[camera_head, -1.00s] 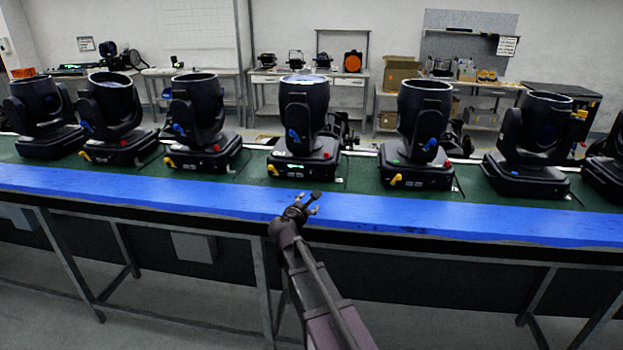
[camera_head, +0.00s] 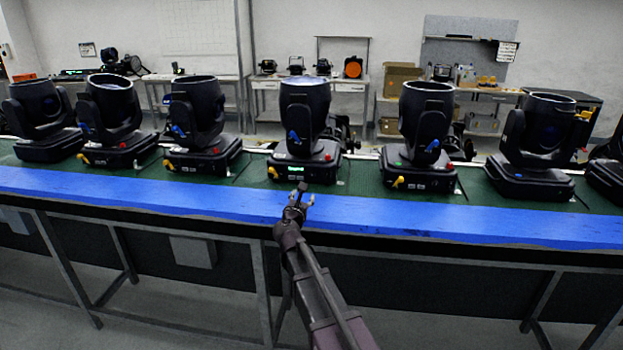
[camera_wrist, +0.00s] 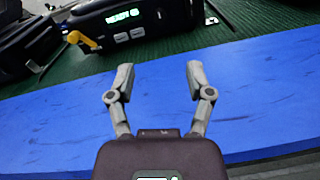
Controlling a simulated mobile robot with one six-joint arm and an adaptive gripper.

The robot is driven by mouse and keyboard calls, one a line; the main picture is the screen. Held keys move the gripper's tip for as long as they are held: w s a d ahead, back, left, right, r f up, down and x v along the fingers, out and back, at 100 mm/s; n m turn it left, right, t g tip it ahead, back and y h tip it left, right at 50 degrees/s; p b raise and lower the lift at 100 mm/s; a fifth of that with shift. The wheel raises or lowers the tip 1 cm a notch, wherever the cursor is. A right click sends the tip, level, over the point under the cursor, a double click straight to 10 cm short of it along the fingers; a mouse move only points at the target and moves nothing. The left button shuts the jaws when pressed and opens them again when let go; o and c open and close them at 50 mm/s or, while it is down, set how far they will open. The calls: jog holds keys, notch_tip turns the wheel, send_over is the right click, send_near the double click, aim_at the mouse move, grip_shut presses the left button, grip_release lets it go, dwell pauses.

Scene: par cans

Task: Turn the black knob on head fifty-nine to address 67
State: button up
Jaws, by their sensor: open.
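A black moving head (camera_head: 304,125) with a lit green display stands on the green bench top, straight ahead of my gripper. Whether that round part is the black knob I cannot tell. No head number is readable. My gripper (camera_head: 302,199) is open and empty over the blue front strip, short of the base. In the wrist view its two fingers (camera_wrist: 158,78) stand apart with only the strip and bench behind them.
Similar black heads stand along the bench on both sides, including one at left (camera_head: 199,125) and one at right (camera_head: 425,135). The blue strip (camera_head: 430,218) along the bench front is clear. Shelves and tables stand at the back wall.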

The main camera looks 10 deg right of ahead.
aim_at(312, 176)
jog(key=x, duration=1.3)
jog(key=shift+w+d, duration=0.15)
jog(key=shift+w, duration=0.1)
grip_shut()
jog(key=shift+d, duration=0.15)
